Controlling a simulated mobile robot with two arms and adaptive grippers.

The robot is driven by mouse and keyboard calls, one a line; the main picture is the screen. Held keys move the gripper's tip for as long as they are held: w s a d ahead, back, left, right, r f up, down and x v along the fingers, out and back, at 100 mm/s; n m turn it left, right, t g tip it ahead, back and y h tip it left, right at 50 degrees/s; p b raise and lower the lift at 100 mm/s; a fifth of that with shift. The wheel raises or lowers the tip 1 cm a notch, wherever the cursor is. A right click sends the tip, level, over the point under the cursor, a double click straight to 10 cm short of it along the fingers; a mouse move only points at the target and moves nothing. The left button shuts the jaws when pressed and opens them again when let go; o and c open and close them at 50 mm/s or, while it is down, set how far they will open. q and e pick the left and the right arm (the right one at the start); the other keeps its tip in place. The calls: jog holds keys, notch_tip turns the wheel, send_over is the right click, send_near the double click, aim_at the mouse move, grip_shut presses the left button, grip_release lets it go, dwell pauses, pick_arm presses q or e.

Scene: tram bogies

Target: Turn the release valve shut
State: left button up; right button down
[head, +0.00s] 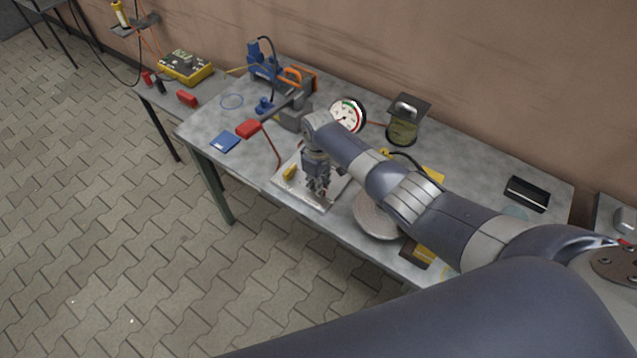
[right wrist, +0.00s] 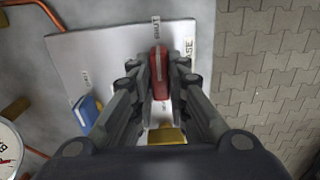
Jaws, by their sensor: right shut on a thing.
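A pale valve plate (head: 320,205) lies on the grey workbench, and it also shows in the right wrist view (right wrist: 110,45). On it are a red valve handle (right wrist: 159,72), a blue handle (right wrist: 90,114) and a yellow handle (right wrist: 167,136), which also shows in the head view (head: 290,172). Label text ending in "ASE" is beside the red handle, with another label at its far end. My right gripper (head: 318,193) points down over the plate. In the right wrist view its fingers (right wrist: 160,75) are shut on the red handle. My left gripper is out of view.
A round dial gauge (head: 348,115) stands behind the plate. A lantern-like canister (head: 404,122), a round metal disc (head: 375,220) and a black tray (head: 527,193) are to the right. A blue pad (head: 224,142) and red block (head: 248,129) lie left.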

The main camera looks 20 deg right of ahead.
jog(key=c, duration=1.6)
grip_release()
jog(key=shift+o, duration=0.2)
jog(key=shift+r, duration=0.1)
notch_tip(320, 180, up, 12)
